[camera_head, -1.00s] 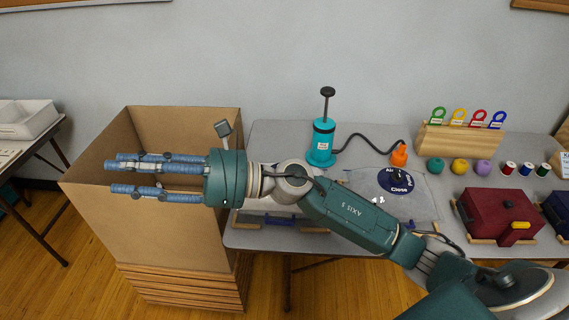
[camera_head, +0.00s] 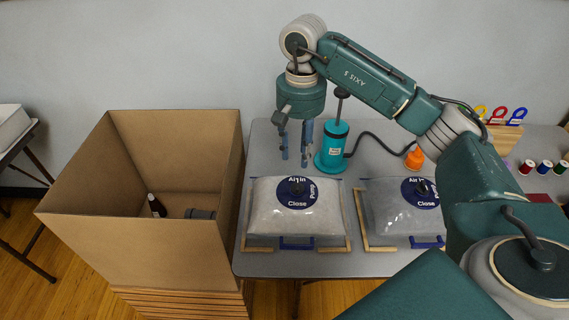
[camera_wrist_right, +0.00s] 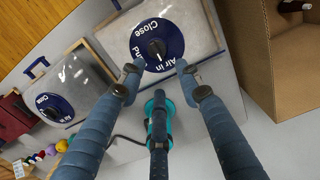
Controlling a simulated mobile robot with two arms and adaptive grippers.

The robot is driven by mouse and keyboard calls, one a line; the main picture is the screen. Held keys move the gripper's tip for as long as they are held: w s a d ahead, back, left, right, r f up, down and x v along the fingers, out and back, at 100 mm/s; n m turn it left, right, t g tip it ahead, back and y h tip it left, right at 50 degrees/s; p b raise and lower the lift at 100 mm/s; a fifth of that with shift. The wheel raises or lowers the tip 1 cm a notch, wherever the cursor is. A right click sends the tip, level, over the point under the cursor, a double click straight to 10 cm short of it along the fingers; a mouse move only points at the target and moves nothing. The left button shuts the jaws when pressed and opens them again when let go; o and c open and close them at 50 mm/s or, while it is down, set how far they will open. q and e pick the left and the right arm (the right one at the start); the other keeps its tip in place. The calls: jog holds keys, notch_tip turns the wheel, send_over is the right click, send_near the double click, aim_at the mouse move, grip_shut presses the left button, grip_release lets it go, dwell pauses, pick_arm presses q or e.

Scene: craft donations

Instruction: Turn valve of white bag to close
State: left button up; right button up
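A puffy white bag (camera_head: 275,222) lies in a wooden frame on the table's left part. On it is a round dark-blue valve dial (camera_head: 297,192) lettered Air in, Pump and Close. In the right wrist view the dial (camera_wrist_right: 170,34) has a black knob (camera_wrist_right: 156,47); its white mark seems to point toward Air in. My right gripper (camera_head: 299,166) hangs fingers-down behind the bag, near the teal pump. In the wrist view its fingers (camera_wrist_right: 160,82) are spread and empty, apart from the knob. My left gripper is out of view.
A greyer bag (camera_head: 395,215) with its own dial lies to the right. A teal pump (camera_head: 330,150) with a hose and orange nozzle (camera_head: 414,158) stands behind. A large open cardboard box (camera_head: 150,240) holding a bottle (camera_head: 156,206) is left of the table (camera_head: 385,265).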

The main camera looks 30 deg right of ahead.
aim_at(299, 184)
jog(key=f, duration=0.1)
jog(key=s+f, duration=0.1)
jog(key=f+p, duration=0.1)
jog(key=shift+s+d+f, duration=0.1)
jog(key=shift+s+d, duration=0.1)
jog(key=shift+s, duration=0.2)
jog(key=f+p, duration=0.1)
jog(key=f, duration=0.2)
jog(key=shift+w+f, duration=0.2)
notch_tip(299, 184, down, 3)
jog(key=shift+w+f, duration=0.1)
jog(key=shift+f, duration=0.05)
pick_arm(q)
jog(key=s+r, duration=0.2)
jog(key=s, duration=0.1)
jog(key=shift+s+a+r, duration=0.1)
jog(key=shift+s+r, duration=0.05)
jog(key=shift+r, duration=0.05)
pick_arm(e)
grip_shut()
